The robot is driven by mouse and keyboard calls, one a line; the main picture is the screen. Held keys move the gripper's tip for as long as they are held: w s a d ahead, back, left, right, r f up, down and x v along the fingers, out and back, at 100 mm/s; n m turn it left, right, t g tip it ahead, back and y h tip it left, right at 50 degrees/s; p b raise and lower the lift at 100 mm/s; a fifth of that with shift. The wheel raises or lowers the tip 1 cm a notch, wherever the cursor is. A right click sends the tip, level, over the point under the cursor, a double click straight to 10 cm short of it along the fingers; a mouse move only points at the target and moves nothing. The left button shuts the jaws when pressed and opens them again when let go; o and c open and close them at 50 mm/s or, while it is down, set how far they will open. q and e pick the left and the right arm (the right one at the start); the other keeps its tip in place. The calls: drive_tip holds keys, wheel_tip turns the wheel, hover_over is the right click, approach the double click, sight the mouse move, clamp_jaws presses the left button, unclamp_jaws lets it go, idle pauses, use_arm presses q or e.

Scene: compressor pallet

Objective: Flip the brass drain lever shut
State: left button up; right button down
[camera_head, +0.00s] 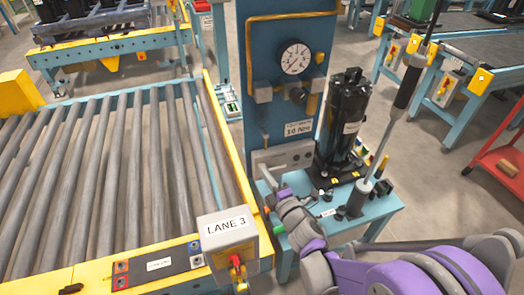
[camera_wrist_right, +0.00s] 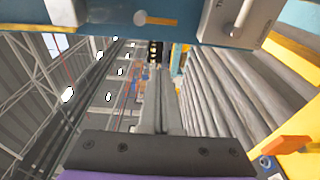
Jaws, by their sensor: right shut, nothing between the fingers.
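A short brass-coloured lever (camera_wrist_right: 162,21) lies level beside a round pale pivot on a teal face at the top of the right wrist view. My right gripper (camera_head: 265,172) is by the lower front of the blue gauge panel (camera_head: 256,118), above the left end of the teal bench. In the right wrist view its fingers (camera_wrist_right: 158,78) are together and empty, apart from the lever in the picture. Whether they touch anything is unclear. My left gripper is out of view.
The black compressor (camera_head: 343,118) stands on the teal bench (camera_head: 378,222), with a grey rod tool (camera_head: 385,145) in front. The LANE 3 box (camera_head: 228,242) stands close by my right gripper. The roller conveyor (camera_head: 100,170) fills the left. Open floor lies right of the bench.

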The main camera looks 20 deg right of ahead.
drive_tip(key=shift+w, duration=0.1)
drive_tip(key=w+d, duration=0.2)
drive_tip(key=w, duration=0.7)
drive_tip(key=shift+d, duration=0.1)
